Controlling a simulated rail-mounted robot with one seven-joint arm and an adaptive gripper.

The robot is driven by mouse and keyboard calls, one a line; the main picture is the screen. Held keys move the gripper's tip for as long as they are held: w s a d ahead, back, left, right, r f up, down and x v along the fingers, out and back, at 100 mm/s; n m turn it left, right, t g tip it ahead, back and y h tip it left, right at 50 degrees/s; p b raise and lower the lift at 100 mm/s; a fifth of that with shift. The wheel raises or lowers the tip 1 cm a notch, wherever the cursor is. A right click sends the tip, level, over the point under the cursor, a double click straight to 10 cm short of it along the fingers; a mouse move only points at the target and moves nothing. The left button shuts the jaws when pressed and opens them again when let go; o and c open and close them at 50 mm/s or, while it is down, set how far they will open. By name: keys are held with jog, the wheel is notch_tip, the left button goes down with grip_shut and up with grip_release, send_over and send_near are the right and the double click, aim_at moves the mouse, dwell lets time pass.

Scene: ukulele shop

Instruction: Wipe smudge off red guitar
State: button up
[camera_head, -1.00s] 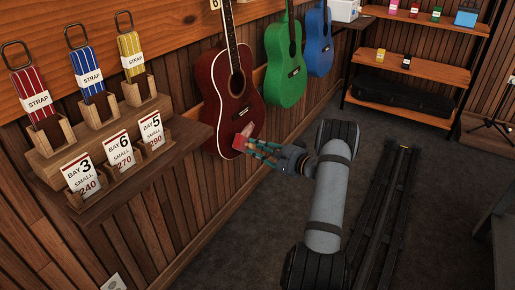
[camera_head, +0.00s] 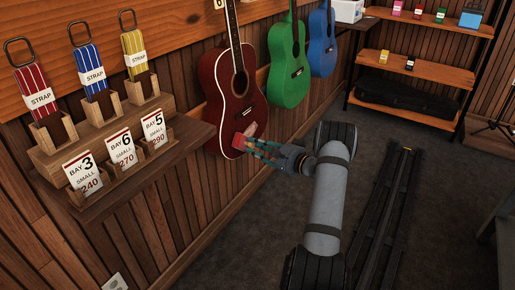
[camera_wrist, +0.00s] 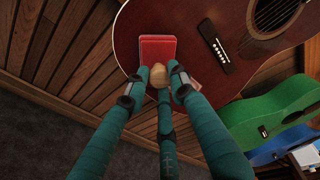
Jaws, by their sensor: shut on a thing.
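The red guitar (camera_head: 222,85) hangs on the wood-panelled wall, left of the green one; its lower body fills the top of the wrist view (camera_wrist: 170,20). A pale tan smudge (camera_head: 251,130) shows low on its front, just right of a red pad. My gripper (camera_wrist: 158,76) is shut on the red pad (camera_wrist: 157,50), with its three teal fingers around a tan knob. The pad (camera_head: 238,141) overlaps the guitar's lower edge in both views. I cannot tell whether it touches the guitar. In the wrist view, the smudge is mostly hidden by a finger.
A green guitar (camera_head: 287,85) and a blue guitar (camera_head: 320,50) hang to the right. A wall shelf (camera_head: 185,140) with straps and price cards juts out at the left. A shelf rack (camera_head: 430,70) stands at the back right.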

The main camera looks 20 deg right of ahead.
jog(key=shift+w+a, duration=0.1)
jog(key=shift+w, duration=0.1)
jog(key=w+d+b, duration=0.7)
jog(key=d+b, duration=0.1)
jog(key=d, duration=0.3)
jog(key=shift+w+d+b, duration=0.2)
jog(key=shift+w+b, duration=0.05)
jog(key=shift+b, duration=0.15)
dwell(0.8)
jog(key=shift+f, duration=0.1)
jog(key=shift+b, duration=0.45)
